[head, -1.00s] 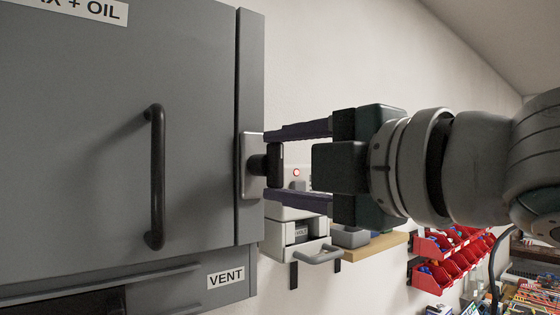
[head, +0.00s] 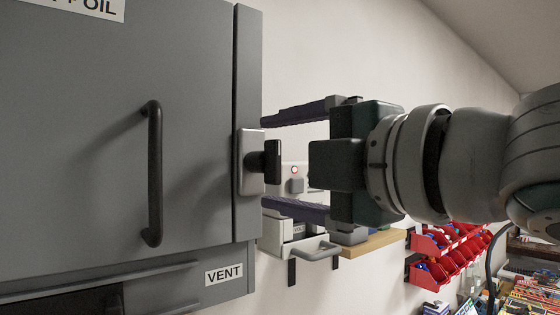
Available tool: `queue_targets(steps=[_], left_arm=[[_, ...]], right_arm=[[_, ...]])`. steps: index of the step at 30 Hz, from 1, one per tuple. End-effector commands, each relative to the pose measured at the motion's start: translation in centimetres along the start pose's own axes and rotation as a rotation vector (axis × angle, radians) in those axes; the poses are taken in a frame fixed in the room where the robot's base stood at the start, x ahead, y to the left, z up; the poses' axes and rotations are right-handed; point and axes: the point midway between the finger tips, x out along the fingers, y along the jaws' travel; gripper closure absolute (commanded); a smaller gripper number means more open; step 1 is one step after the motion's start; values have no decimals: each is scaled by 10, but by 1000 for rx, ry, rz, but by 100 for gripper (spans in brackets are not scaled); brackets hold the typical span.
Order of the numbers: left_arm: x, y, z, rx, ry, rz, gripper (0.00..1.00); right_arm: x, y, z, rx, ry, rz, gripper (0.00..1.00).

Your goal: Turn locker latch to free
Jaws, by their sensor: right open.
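The grey locker (head: 80,130) fills the left of the head view, with a long dark vertical handle (head: 154,175) on its door. The latch (head: 268,161) is a black knob with an upright bar on a pale plate (head: 246,162) at the locker's right edge. My right gripper (head: 266,160) comes in from the right. Its two dark fingers are spread wide, one above the latch and one below it, with visible gaps to the bar. It is open and holds nothing. My left gripper is not in view.
A wall shelf (head: 375,243) behind the gripper carries a pale box with a grey handle (head: 318,251) and a red-lit device (head: 294,172). Red bins (head: 455,258) hang at the right above a cluttered bench (head: 530,295). A VENT label (head: 224,274) marks the lower door.

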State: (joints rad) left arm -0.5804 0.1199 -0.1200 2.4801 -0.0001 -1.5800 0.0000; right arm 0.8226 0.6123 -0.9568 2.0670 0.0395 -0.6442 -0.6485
Motion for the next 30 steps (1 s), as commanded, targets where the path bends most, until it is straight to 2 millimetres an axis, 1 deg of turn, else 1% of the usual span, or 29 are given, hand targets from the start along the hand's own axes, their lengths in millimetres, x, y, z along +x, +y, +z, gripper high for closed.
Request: queue_targets(steps=[4,7,11,14,15,16,18,21,25,30], left_arm=[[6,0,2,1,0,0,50],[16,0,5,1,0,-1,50],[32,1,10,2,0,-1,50],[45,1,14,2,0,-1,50],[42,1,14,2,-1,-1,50],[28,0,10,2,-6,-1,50],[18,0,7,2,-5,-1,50],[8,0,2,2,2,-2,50],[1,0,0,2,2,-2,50],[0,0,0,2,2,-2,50]], right_arm=[[-8,-2,1,0,-1,1,10],[-21,-4,0,-3,0,1,10],[-48,-7,0,-4,0,1,10],[-72,-8,1,-6,-2,1,10],[-79,-4,0,-4,-2,-3,10],[-80,4,2,4,-4,-6,10],[-85,5,2,6,-6,-5,10],[-91,4,2,5,-5,-4,10],[-96,2,1,3,-3,-2,10],[-99,1,0,0,0,0,10]])
